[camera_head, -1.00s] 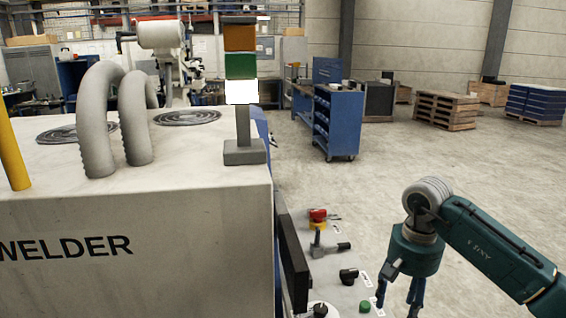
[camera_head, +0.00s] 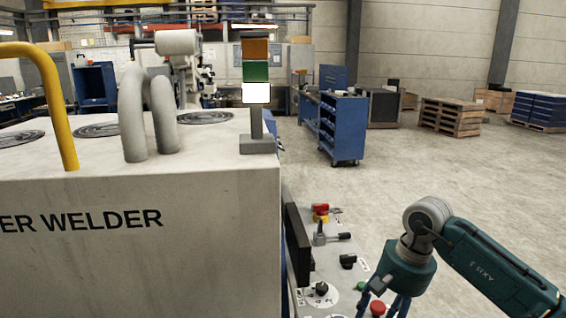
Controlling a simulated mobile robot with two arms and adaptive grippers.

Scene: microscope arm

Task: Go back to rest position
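My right arm comes in from the right, and its gripper (camera_head: 383,305) points down at the bottom edge of the head view. Its fingers are apart with no held thing visible between them; their tips are cut off or hard to make out. The gripper is by the near right side of the welder's control panel (camera_head: 335,268). A red button (camera_head: 377,308) shows between or behind the fingers, and a green button (camera_head: 361,286) lies just left of them. I cannot tell whether the fingers touch anything. My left gripper is out of view.
The large white welder (camera_head: 130,240) fills the left, with a signal light (camera_head: 256,70) on top. The panel holds a red and yellow switch (camera_head: 320,212), a lever (camera_head: 325,236) and black knobs (camera_head: 348,261). A blue cart (camera_head: 342,128) and pallets (camera_head: 451,116) stand behind open floor.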

